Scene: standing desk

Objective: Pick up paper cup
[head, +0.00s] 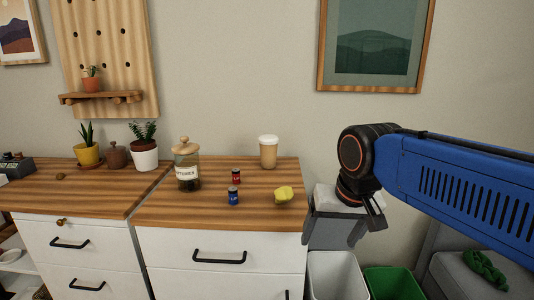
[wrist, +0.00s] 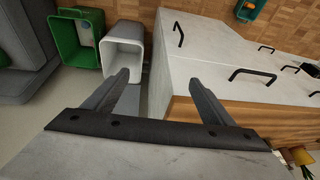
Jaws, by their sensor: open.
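The paper cup (head: 268,152) is tan with a white lid. It stands upright at the back right of the wooden desk top (head: 165,210) in the head view. My gripper (head: 378,211) is to the right of the desk, apart from the cup. In the wrist view my gripper (wrist: 160,88) shows two spread fingers with nothing between them. The cup does not show in the wrist view.
A glass jar (head: 187,170), a red can (head: 236,176), a blue can (head: 233,196) and a yellow lump (head: 284,195) stand near the cup. Potted plants (head: 144,152) are at left. A white bin (head: 335,275) and green bin (head: 392,283) are below my arm.

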